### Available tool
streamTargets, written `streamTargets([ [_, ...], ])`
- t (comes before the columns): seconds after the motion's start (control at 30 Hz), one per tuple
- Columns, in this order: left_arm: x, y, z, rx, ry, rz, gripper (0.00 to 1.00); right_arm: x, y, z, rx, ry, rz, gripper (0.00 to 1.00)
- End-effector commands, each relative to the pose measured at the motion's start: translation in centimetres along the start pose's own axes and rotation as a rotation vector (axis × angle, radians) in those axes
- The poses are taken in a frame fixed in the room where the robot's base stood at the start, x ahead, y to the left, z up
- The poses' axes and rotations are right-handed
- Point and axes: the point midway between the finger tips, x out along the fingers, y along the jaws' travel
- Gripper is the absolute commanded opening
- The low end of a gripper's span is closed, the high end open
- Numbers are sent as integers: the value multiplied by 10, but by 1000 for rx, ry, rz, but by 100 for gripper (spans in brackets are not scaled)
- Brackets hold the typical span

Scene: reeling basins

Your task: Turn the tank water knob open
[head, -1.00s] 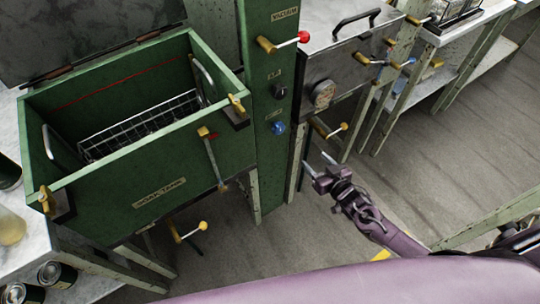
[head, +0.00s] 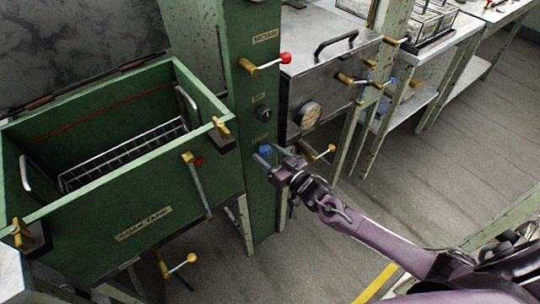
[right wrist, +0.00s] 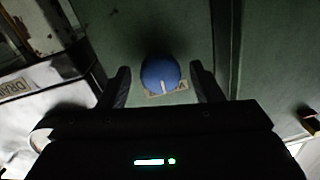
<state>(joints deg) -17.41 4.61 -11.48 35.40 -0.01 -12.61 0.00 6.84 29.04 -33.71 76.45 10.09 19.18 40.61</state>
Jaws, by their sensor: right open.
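The blue knob (head: 265,152) sits low on the green column (head: 245,200), partly covered by my right gripper in the head view. In the right wrist view the round blue knob (right wrist: 160,74) has a white pointer line toward the bottom of the picture, over a partly hidden label. My right gripper (head: 272,154) is open, its fingers on either side of the knob in the picture; the right wrist view also shows the two fingers (right wrist: 160,88). I cannot tell whether they touch it. The green soak tank (head: 105,232) stands left of the column. My left gripper is not in view.
Above the blue knob are a black knob (head: 264,114) and a red-tipped lever valve (head: 267,64). A steel box with a gauge (head: 309,115) stands right of the column. A brass valve with a yellow ball (head: 190,258) hangs under the tank. Floor at right is mostly clear.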

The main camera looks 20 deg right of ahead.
Motion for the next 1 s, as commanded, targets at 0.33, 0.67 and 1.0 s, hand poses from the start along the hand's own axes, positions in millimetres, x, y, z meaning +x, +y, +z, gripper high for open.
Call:
streamTargets([
  [0.33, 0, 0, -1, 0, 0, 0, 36, 0, 0, 0, 0, 0, 0, 36],
  [0.67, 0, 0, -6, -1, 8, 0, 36, 0, 0, 0, -8, -1, 0, 15],
  [1.0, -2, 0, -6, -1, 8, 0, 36, 0, 0, -1, -152, -10, 1, 15],
])
